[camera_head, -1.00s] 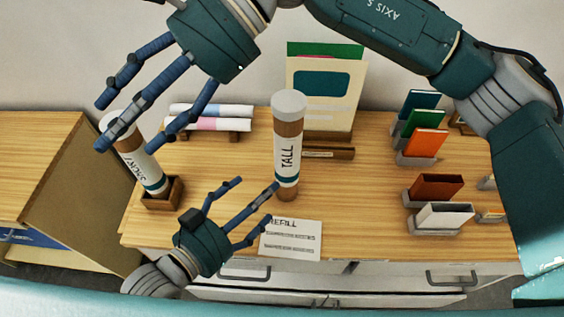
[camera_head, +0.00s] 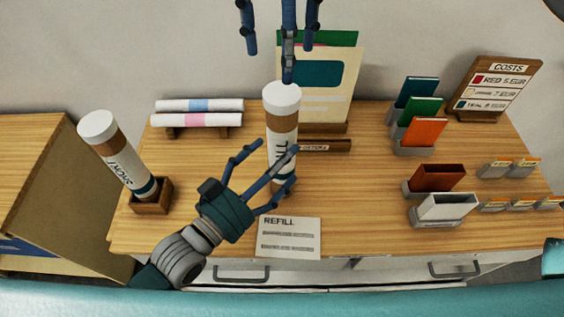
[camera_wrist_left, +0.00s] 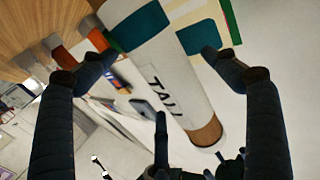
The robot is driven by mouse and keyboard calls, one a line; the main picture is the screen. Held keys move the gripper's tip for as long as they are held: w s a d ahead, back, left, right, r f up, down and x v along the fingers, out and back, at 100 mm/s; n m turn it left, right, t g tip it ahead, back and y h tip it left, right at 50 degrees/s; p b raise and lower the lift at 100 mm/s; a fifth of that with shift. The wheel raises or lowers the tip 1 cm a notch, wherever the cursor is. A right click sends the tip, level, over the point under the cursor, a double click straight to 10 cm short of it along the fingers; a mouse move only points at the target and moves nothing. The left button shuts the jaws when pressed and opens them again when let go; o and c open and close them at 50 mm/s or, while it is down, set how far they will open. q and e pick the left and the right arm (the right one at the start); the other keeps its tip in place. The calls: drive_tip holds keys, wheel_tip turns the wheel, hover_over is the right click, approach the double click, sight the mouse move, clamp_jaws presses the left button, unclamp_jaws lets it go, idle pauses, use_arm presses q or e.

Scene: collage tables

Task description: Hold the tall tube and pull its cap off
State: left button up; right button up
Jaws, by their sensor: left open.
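The tall tube (camera_head: 283,148) stands upright on the middle of the table, with a white cap (camera_head: 281,97) on top and a brown band below it. My left gripper (camera_head: 277,164) is open at the tube's lower half, and its fingers partly cover the label. In the left wrist view the tube (camera_wrist_left: 178,85) runs between the spread fingers (camera_wrist_left: 160,62), with "TALL" readable. Whether any finger touches it, I cannot tell. My right gripper (camera_head: 283,58) hangs at the top with its fingers spread, pointing down just above the cap, empty.
A second capped tube (camera_head: 118,157) leans in a wooden holder (camera_head: 152,203) at left. Rolled papers (camera_head: 198,112) lie on a rack behind. A folder stand (camera_head: 334,90) is close behind the tall tube. A refill card (camera_head: 289,239) lies in front. Colored card holders (camera_head: 423,132) stand right.

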use_arm(q)
drive_tip(key=shift+x, duration=1.5)
use_arm(e)
drive_tip(key=shift+s, duration=0.1)
use_arm(q)
drive_tip(key=c, duration=1.6)
drive_tip(key=shift+c, duration=1.1)
use_arm(e)
drive_tip(key=shift+o, duration=0.9)
